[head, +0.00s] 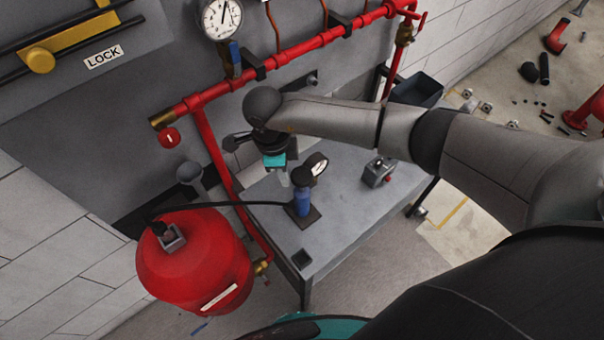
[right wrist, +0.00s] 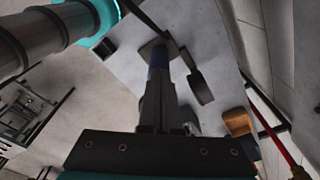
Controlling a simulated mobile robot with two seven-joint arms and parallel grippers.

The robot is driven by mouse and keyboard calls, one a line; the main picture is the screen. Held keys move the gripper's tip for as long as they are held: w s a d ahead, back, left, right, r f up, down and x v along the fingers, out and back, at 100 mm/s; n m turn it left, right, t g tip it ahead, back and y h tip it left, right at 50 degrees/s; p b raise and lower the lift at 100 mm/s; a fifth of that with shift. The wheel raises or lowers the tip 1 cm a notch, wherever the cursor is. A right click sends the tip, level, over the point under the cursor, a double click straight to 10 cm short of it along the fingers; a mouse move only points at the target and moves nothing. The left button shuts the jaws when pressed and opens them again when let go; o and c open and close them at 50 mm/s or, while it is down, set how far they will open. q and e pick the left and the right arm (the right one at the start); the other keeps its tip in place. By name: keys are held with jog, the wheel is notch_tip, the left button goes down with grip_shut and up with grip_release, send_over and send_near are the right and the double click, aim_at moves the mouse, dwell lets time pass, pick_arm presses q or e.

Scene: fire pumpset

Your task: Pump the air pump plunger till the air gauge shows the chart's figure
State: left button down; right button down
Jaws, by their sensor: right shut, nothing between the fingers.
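The blue air pump (head: 303,202) stands upright on a dark base plate on the grey table. A small round gauge (head: 316,164) with a white dial is beside its top; its reading is too small to tell. In the right wrist view the closed fingers (right wrist: 160,112) overlap the pump's blue body (right wrist: 157,55). The plunger is not clearly visible, and I cannot tell whether the fingers touch it. My left gripper is out of view. No chart is readable.
A red tank (head: 195,262) stands left of the table (head: 345,222), with a black hose running to the pump. Red pipes (head: 290,58) and a larger gauge (head: 221,18) are on the wall behind. A small grey box (head: 379,171) sits on the table's right side.

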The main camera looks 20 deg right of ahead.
jog(key=shift+r, duration=0.1)
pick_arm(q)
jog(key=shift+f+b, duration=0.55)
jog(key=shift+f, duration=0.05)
pick_arm(e)
notch_tip(320, 180, up, 15)
jog(key=a, duration=0.1)
jog(key=shift+w+a, duration=0.25)
